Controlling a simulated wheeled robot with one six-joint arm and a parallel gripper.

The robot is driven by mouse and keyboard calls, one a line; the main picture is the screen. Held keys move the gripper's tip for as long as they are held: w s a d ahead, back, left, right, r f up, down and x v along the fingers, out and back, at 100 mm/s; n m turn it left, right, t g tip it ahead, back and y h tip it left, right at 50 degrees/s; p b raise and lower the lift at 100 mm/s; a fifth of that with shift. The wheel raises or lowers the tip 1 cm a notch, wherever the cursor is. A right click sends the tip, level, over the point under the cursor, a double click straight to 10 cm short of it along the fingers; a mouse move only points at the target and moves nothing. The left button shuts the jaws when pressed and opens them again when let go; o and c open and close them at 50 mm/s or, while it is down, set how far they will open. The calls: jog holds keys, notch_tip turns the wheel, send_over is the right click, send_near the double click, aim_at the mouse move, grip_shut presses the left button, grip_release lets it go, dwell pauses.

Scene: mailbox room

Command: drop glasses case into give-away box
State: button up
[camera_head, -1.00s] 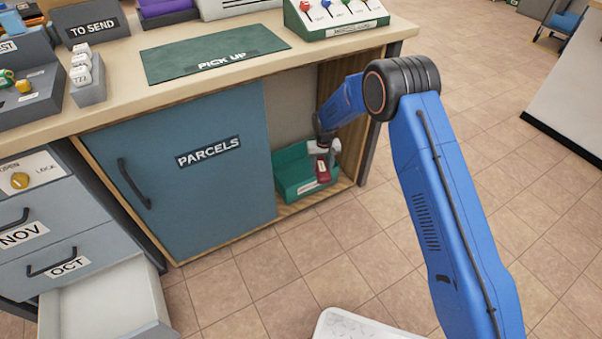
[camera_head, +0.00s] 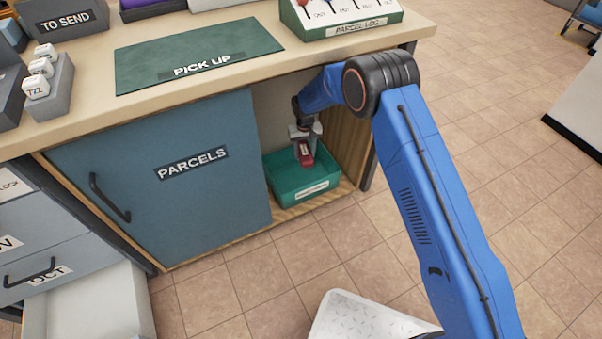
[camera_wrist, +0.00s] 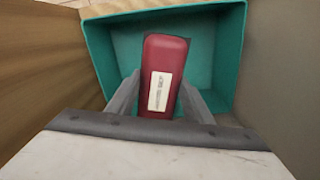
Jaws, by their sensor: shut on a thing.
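The glasses case (camera_head: 305,153) is dark red with a pale label. My gripper (camera_head: 304,140) is shut on it and holds it over the green give-away box (camera_head: 299,193). The wrist view shows the case (camera_wrist: 165,62) between the two fingers of my gripper (camera_wrist: 160,100), with the teal inside of the box (camera_wrist: 232,70) around and below it. The box stands on the floor of the open cupboard bay and has a label on its front, too small to read. How far the case is above the box floor I cannot tell.
The blue PARCELS door (camera_head: 165,175) covers the bay to the left. A wooden side wall (camera_head: 348,135) stands close on the right, and the counter (camera_head: 270,70) lies above. An open drawer (camera_head: 90,300) juts out at the lower left.

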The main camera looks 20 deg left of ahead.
jog(key=shift+f, duration=2.9)
jog(key=o, duration=1.2)
jog(key=shift+r, duration=0.1)
notch_tip(320, 180, up, 7)
jog(key=shift+r, duration=0.2)
